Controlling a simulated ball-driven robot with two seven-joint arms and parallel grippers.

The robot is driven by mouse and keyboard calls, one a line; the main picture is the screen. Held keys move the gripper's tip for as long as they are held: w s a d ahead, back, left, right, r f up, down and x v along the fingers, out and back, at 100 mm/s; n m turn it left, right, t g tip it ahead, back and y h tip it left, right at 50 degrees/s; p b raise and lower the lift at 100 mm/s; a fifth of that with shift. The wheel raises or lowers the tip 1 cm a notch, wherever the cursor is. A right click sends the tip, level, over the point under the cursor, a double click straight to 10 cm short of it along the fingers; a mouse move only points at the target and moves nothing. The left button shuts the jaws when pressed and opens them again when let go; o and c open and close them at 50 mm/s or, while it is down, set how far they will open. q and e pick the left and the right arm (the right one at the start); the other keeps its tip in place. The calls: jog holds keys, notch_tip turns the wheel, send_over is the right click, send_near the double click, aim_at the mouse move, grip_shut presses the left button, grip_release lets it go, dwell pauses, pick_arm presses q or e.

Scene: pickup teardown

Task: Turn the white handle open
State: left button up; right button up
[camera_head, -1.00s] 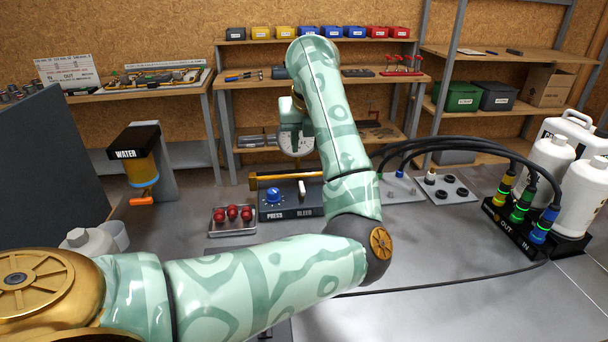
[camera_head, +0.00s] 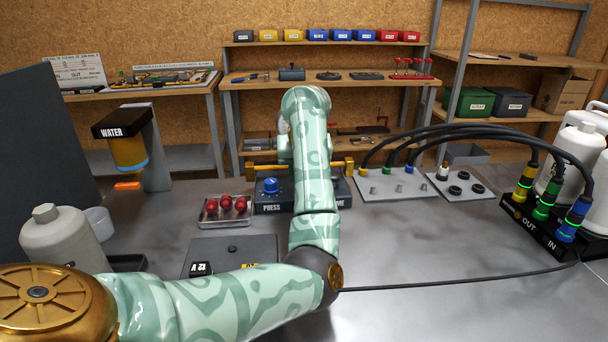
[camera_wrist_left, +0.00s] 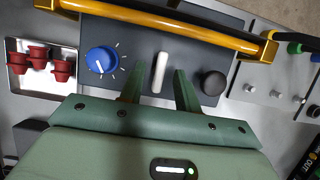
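The white handle (camera_wrist_left: 159,73) stands on a dark panel (camera_wrist_left: 222,27), between a blue knob (camera_wrist_left: 102,59) and a black round knob (camera_wrist_left: 213,83). In the left wrist view it points roughly up and down the picture. My left gripper (camera_wrist_left: 158,74) is open, its two green fingers on either side of the handle's lower part, with a visible gap on each side. Whether the fingers are at the handle's height is hard to tell. In the head view, my left arm covers the handle and the gripper; the blue knob (camera_head: 271,186) shows there. My right gripper is not in view.
A yellow bar (camera_wrist_left: 170,23) runs across the panel's far side. A tray of red caps (camera_head: 226,207) stands left. A plate with hose connectors (camera_head: 400,190) stands right, its black hoses arching to a coupling block (camera_head: 515,210). The right front bench is mostly clear.

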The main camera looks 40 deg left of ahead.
pick_arm(q)
grip_shut()
jog(key=shift+n, duration=0.3)
jog(key=shift+n+g, duration=0.3)
jog(key=shift+n, duration=0.3)
jog(key=n, duration=0.1)
jog(key=n+g, duration=0.1)
jog(key=n, duration=0.1)
jog(key=n+y, duration=0.1)
jog(key=n, duration=0.1)
jog(key=shift+w+d+g, duration=0.1)
jog(key=shift+w+g, duration=0.2)
jog(key=shift+g, duration=0.1)
jog(key=n+g, duration=0.1)
jog(key=n, duration=0.2)
jog(key=n+g+b, duration=0.1)
jog(key=n, duration=0.2)
jog(key=shift+w, duration=0.2)
jog(key=n+g, duration=0.1)
jog(key=n, duration=0.1)
jog(key=n+h+b, duration=0.1)
jog(key=n, duration=0.2)
jog(key=shift+w+g+h, duration=0.15)
jog(key=shift+g+h, duration=0.15)
jog(key=shift+g, duration=0.1)
jog(key=shift+a+r, duration=0.1)
jog(key=shift+a, duration=0.1)
